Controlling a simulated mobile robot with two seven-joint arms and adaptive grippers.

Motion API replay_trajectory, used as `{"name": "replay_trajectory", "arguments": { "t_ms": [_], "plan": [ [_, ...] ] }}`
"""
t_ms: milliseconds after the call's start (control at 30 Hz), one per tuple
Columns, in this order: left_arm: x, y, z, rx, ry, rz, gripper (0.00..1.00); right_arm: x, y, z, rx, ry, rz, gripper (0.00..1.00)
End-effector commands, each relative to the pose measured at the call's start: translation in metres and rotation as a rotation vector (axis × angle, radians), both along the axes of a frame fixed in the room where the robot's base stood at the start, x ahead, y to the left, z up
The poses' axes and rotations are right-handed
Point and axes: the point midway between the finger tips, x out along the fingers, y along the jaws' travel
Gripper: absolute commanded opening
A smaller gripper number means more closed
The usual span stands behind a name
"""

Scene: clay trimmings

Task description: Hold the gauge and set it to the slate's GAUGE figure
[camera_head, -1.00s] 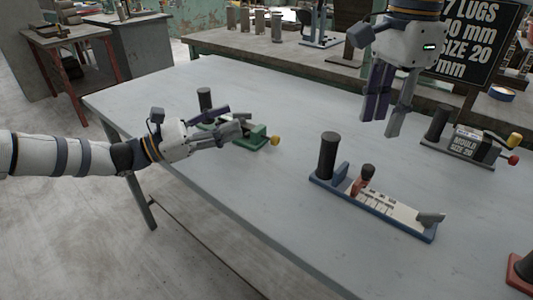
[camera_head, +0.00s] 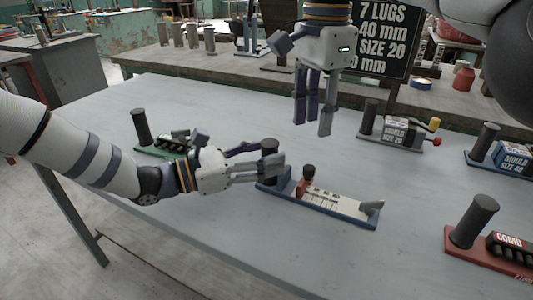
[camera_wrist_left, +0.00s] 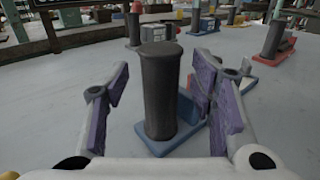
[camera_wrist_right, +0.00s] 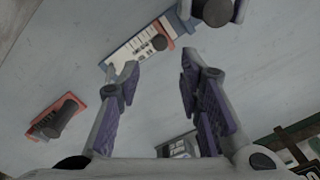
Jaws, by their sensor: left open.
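The gauge (camera_head: 325,207) is a blue-based bar with a pale marked scale, a dark upright post (camera_head: 270,147) at its left end and a red slider with a dark knob (camera_head: 308,171) near the post. My left gripper (camera_head: 262,160) is open at the post. In the left wrist view the post (camera_wrist_left: 160,90) stands between its spread fingers. My right gripper (camera_head: 313,118) hangs above and behind the gauge, open and empty; its view shows the scale (camera_wrist_right: 132,48). The slate (camera_head: 390,40) reads "7 LUGS", "40 mm", "SIZE 20" and a partly hidden mm line; its labels are covered.
A green-based tool (camera_head: 160,150) stands left, behind my left arm. Mould blocks (camera_head: 405,130) (camera_head: 512,160) stand at the back right, and a red-based comb holder (camera_head: 490,250) at the front right. The table (camera_head: 250,240) is clear in front of the gauge.

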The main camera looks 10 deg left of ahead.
Motion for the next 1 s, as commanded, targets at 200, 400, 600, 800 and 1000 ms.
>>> {"name": "replay_trajectory", "arguments": {
  "t_ms": [200, 400, 600, 800, 1000],
  "plan": [
    [0.006, -0.010, 0.000, -0.001, 0.001, 0.000, 0.51, 0.000, 0.000, 0.000, 0.000, 0.000, 0.000, 0.33],
    [0.006, -0.010, 0.000, -0.001, 0.001, 0.000, 0.44, 0.000, 0.000, 0.000, 0.000, 0.000, 0.000, 0.33],
    [0.006, -0.010, 0.000, -0.001, 0.001, 0.000, 0.00, 0.000, 0.000, 0.000, 0.000, 0.000, 0.000, 0.33],
    [0.006, -0.010, 0.000, 0.000, 0.000, 0.000, 0.00, 0.001, -0.004, 0.000, -0.003, -0.010, 0.036, 0.39],
    [0.006, -0.009, 0.000, -0.001, 0.001, 0.000, 0.00, 0.005, -0.031, 0.002, -0.033, -0.121, 0.460, 0.39]
  ]
}}
